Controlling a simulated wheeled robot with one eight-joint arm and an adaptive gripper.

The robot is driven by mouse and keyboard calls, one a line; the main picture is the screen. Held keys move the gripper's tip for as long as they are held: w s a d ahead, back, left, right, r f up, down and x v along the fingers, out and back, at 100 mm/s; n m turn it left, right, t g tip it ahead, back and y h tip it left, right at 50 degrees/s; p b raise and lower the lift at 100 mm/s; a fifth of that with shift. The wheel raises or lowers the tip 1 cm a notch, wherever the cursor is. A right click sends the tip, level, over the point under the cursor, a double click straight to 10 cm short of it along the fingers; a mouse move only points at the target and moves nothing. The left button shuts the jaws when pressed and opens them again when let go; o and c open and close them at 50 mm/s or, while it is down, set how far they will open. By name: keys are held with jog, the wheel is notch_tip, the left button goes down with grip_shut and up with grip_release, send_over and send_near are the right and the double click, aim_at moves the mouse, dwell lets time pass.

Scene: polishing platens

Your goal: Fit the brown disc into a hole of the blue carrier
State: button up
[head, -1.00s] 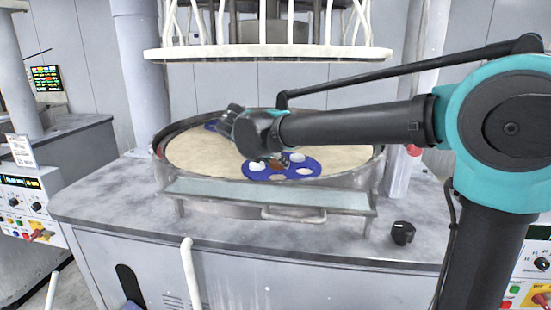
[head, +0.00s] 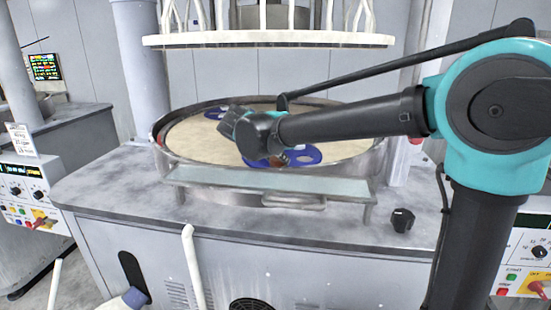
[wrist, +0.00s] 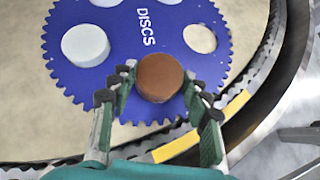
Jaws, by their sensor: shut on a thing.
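The brown disc (wrist: 160,77) is held between the fingertips of my gripper (wrist: 160,84) in the wrist view. It is over the toothed edge of the blue carrier (wrist: 112,62), which bears the word DISCS. Whether the disc touches the carrier is not clear. A hole (wrist: 200,38) showing beige is up and right of the disc. A white disc (wrist: 85,45) is in the left hole. More holes are cut off at the top edge. In the head view the carrier (head: 312,154) is partly hidden by my gripper (head: 275,155).
The carrier lies on the round beige platen (head: 190,145), inside a metal rim (head: 365,165). Another blue carrier (head: 215,113) lies at the platen's back left. A large white ring (head: 270,40) hangs above. A yellow strip (wrist: 205,127) runs near the rim.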

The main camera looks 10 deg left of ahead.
jog(key=shift+f, duration=0.25)
jog(key=o, duration=1.2)
jog(key=shift+c, duration=0.2)
